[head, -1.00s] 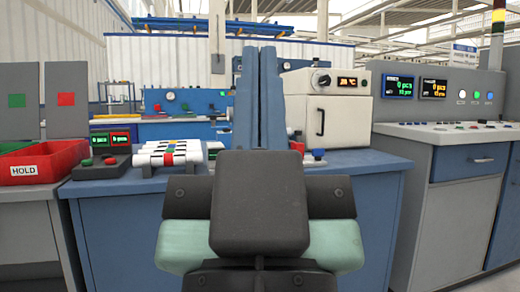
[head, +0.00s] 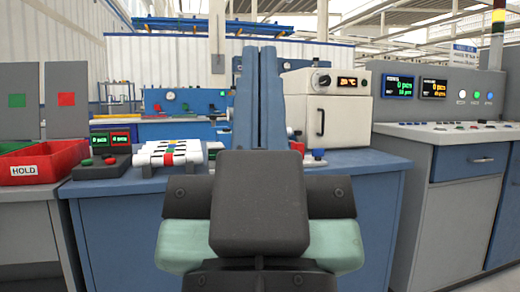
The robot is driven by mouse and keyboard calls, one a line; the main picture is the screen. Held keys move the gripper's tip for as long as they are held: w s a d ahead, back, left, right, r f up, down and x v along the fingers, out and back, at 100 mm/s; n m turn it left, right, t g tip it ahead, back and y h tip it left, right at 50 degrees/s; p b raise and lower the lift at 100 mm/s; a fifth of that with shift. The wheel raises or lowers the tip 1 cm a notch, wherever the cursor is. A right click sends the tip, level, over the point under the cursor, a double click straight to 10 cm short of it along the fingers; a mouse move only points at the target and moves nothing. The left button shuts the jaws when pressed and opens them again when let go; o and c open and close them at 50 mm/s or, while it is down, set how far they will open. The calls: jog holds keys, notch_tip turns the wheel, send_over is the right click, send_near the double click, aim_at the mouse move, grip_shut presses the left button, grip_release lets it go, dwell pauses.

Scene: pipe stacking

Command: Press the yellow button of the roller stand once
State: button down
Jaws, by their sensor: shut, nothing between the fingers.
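What looks like the roller stand (head: 169,153), with white rollers and small coloured marks, stands on the blue workbench left of centre. Green, red, blue and a hint of yellow show on it, but they are too small to make out a yellow button. A dark control box (head: 102,167) with a red and a green button sits just left of it. My own dark grey and pale green arm parts fill the lower middle, close to the camera. My gripper's fingers are not seen, so their place relative to the stand is hidden.
A red bin (head: 40,165) marked HOLD stands on the left table. A white oven (head: 325,108) stands on the blue bench right of centre. A grey console (head: 445,133) with screens and buttons is at the right.

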notch_tip(320, 180, up, 50)
jog(key=p, duration=4.9)
jog(key=shift+f+p, duration=0.15)
jog(key=shift+p, duration=0.15)
jog(key=shift+w, duration=0.15)
